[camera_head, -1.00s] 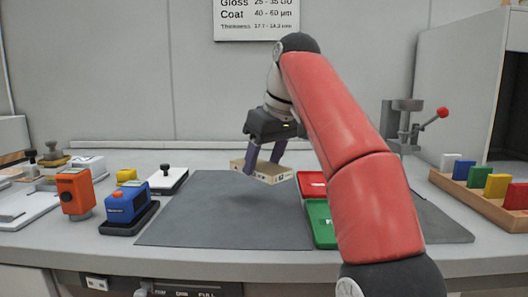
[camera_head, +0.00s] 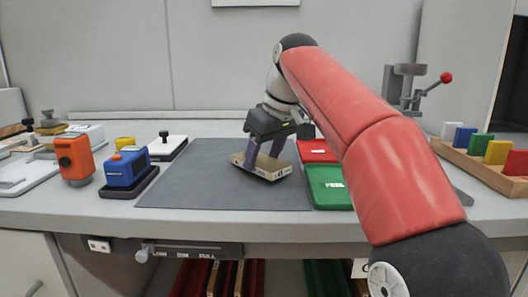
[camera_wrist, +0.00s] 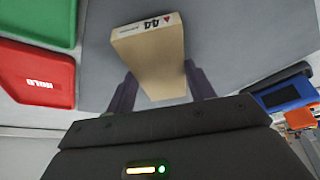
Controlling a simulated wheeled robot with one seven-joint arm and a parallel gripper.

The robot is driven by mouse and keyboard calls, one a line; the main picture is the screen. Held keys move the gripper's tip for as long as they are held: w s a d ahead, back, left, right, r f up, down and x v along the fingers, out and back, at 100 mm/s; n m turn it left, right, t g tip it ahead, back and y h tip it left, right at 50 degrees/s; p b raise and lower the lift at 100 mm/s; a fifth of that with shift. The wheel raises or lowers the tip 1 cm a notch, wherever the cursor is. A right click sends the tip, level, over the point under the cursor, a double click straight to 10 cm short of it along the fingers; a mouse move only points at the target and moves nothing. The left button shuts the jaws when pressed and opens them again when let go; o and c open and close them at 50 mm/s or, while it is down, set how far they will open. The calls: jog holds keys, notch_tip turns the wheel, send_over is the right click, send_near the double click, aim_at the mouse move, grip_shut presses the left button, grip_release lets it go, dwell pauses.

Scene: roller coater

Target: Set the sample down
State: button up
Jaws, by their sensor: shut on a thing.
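The sample, a beige block (camera_head: 268,173) with a printed label on one edge, is held between the two dark purple fingers of my gripper (camera_head: 262,157). The gripper is shut on it, pointing down over the grey mat (camera_head: 195,185). The block is tilted in the picture and sits low over the middle-right of the mat; I cannot tell whether it touches. In the wrist view the block (camera_wrist: 153,52) shows between the fingers (camera_wrist: 160,92), with the mat behind it.
A red tray (camera_head: 317,150) and a green tray (camera_head: 328,187) lie right of the mat. A blue device (camera_head: 126,168) and an orange one (camera_head: 74,158) stand left. A wooden rack (camera_head: 480,174) of coloured blocks is at the right. The left half of the mat is bare.

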jog(key=shift+f+b, duration=0.45)
jog(key=shift+f, duration=0.1)
jog(key=o, duration=1.1)
jog(key=shift+c, duration=0.2)
